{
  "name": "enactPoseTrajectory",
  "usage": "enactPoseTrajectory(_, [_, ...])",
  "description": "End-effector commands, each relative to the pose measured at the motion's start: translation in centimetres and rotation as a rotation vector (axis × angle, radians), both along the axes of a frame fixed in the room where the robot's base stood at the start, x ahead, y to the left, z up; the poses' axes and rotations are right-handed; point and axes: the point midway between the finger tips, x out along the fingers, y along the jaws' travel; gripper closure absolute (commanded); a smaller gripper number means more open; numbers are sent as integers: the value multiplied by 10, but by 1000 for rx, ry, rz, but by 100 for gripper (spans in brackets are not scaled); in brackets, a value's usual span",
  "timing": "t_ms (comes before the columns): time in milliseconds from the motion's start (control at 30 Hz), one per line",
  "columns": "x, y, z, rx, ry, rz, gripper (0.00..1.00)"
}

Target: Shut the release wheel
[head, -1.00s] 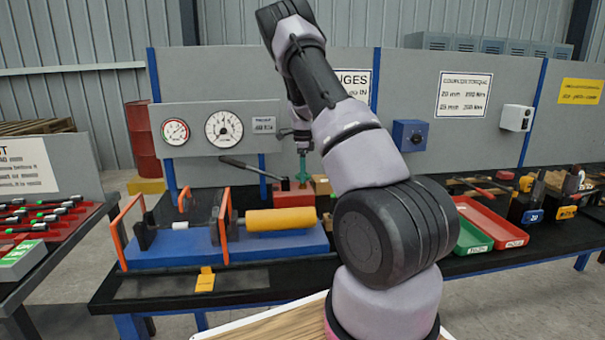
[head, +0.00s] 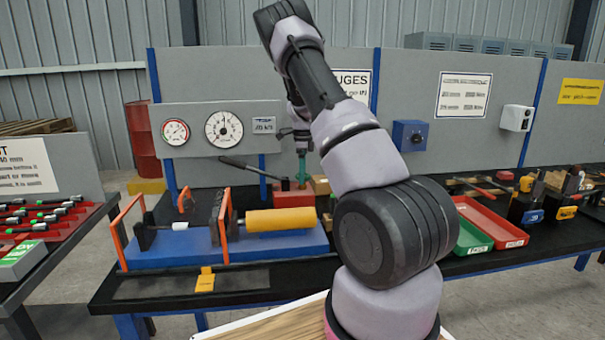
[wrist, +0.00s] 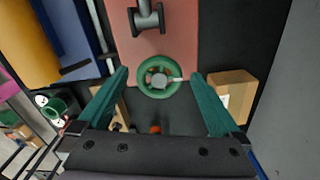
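The release wheel (wrist: 159,76) is a green ring with a grey hub and a pale spoke, on the red pump body (wrist: 178,40) in the wrist view. My gripper (wrist: 160,73) is open, with its green fingers apart on the left and right of the wheel. I see no clear contact with the rim. In the head view my gripper (head: 302,168) points down over the red pump body (head: 292,195). The wheel cannot be told apart from the green fingers there. A dark pump lever (head: 240,168) reaches out to the left.
A cardboard box (wrist: 232,95) stands close to the right finger. The blue test bed (head: 180,247) with a yellow cylinder (head: 281,220) lies in front of the pump. Two gauges (head: 224,130) hang on a panel behind. Red and green trays (head: 492,222) are to the right.

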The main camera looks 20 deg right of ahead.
Motion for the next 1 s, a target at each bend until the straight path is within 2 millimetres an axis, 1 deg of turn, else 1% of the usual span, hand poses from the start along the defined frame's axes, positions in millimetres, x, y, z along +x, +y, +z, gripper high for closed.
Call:
enactPoseTrajectory(133, [0, 0, 4, 0, 0, 0, 0])
enactPoseTrajectory(233, [0, 0, 17, 0, -1, 1, 0])
enactPoseTrajectory(500, [1, 0, 71, 1, -3, 1, 0])
enactPoseTrajectory(600, [1, 0, 88, -1, -3, 1, 0])
enactPoseTrajectory(700, [0, 0, 99, 0, -1, 1, 0])
enactPoseTrajectory(833, [0, 0, 107, 1, 0, 0, 0])
enactPoseTrajectory(1000, [0, 0, 108, 0, 0, 0, 0])
